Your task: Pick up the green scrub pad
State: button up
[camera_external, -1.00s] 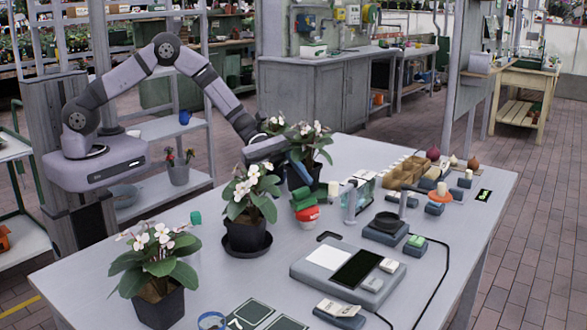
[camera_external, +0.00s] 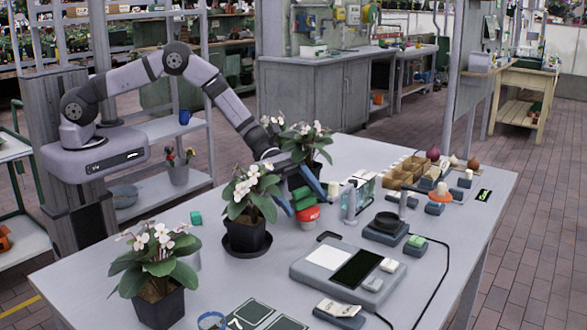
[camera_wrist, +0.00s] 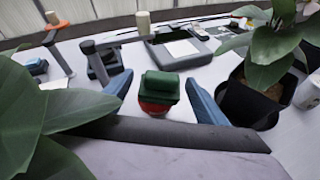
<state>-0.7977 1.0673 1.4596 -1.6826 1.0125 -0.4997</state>
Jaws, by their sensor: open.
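The green scrub pad (camera_external: 303,196) lies on top of a red-and-white container (camera_external: 307,215) near the middle of the table. In the wrist view, the dark green pad (camera_wrist: 160,86) sits centred, with the red container (camera_wrist: 154,108) below it. It looks like stacked layers of green. My gripper (camera_external: 300,192) is open, with blue fingers on either side of the pad. In the wrist view my gripper (camera_wrist: 160,80) shows a gap between each finger and the pad. I cannot tell its exact height above the container.
Potted white-flowered plants stand close by, one at the front (camera_external: 246,236) and one behind (camera_external: 303,172); leaves crowd the wrist view.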

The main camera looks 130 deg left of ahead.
aim_at(303, 189)
jog(key=c, duration=1.2)
jog(key=shift+r, duration=0.1)
notch_tip(303, 189, up, 10)
jog(key=shift+f+b, duration=0.1)
jog(key=shift+b, duration=1)
